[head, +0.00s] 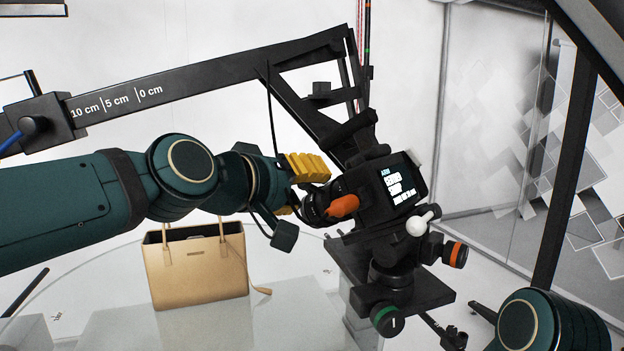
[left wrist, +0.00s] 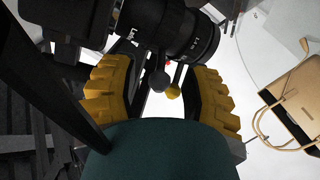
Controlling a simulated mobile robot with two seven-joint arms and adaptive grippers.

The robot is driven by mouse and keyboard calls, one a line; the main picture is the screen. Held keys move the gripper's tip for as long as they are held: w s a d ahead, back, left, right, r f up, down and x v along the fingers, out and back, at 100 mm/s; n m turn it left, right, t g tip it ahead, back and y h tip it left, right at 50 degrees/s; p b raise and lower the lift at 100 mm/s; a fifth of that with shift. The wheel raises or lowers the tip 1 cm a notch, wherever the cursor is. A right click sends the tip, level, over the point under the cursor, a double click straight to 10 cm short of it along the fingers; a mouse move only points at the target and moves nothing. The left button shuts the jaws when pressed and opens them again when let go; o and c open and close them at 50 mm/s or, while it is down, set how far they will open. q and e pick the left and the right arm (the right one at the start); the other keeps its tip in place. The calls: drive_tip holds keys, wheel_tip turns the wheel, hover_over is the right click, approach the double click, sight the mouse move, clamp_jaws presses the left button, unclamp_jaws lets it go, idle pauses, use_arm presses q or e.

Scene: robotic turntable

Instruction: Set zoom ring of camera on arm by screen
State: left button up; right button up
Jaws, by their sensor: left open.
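The black camera (head: 375,180) is mounted on the black arm, with its lit screen (head: 400,185) facing me; its small text is hard to read. Its lens (head: 316,203) points left, and an orange part shows beside it. My left gripper (head: 305,190) is at the lens with its yellow ridged fingers apart. In the left wrist view, my open left gripper (left wrist: 160,92) has one finger on each side, and the ringed lens (left wrist: 180,28) crosses just beyond the fingertips. I cannot tell which ring is the zoom ring or whether the fingers touch it. My right gripper is not seen.
A black boom (head: 210,77) with a centimetre scale runs above my left arm. A tan handbag (head: 197,265) stands on the pale round table below. Under the camera is a mount with a green-ringed knob (head: 387,319) and an orange-ringed knob (head: 455,254).

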use_arm(q)
drive_tip(key=shift+p+x, duration=0.35)
drive_tip(key=shift+x, duration=0.9)
clamp_jaws()
